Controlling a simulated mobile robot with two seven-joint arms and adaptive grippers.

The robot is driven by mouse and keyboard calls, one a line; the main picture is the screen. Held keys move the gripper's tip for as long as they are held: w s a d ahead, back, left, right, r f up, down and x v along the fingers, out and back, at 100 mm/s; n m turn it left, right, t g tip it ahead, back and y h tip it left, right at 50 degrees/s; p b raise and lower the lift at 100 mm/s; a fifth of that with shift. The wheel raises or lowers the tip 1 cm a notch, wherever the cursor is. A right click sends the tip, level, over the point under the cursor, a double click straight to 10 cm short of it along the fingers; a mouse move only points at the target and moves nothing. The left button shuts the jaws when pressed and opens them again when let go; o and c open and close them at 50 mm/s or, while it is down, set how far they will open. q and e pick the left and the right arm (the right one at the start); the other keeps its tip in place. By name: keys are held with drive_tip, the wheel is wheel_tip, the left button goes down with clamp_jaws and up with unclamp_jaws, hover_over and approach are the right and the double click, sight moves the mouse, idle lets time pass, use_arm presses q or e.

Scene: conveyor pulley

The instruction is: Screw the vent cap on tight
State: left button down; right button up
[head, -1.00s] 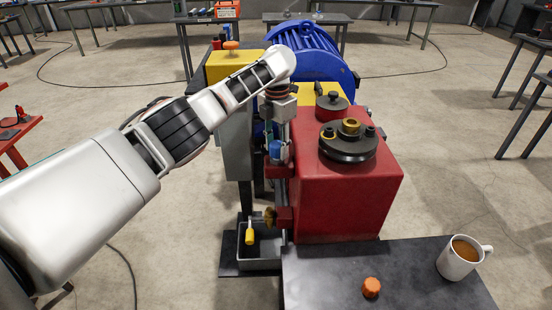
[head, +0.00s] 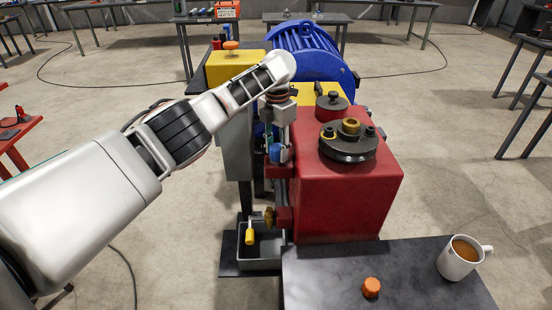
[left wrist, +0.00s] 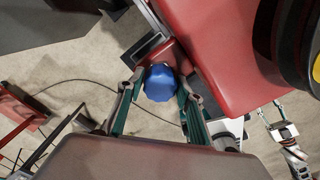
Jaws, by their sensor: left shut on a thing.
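The vent cap appears to be the blue faceted cap (head: 276,153) on the left side of the red housing (head: 345,195). In the left wrist view the blue cap (left wrist: 160,83) sits against a red block of the housing. My left gripper (head: 278,150) points down with its fingers on either side of the cap, shut on it; its fingers also show in the left wrist view (left wrist: 158,90). Whether the cap is fully seated is hidden. A two-pronged silver and dark thing, which looks like my right gripper (left wrist: 270,110), shows at the right edge there, prongs apart.
A black pulley (head: 348,143) tops the housing. Below the cap are a brass knob (head: 269,216) and a grey tray (head: 262,262) with a yellow-handled tool (head: 250,236). An orange cap (head: 371,287) and a coffee mug (head: 459,258) stand on the dark front table (head: 410,285).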

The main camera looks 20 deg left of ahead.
use_arm(q)
drive_tip(key=shift+f, duration=0.1)
drive_tip(key=c, duration=1.3)
unclamp_jaws()
drive_tip(key=shift+r, duration=3.5)
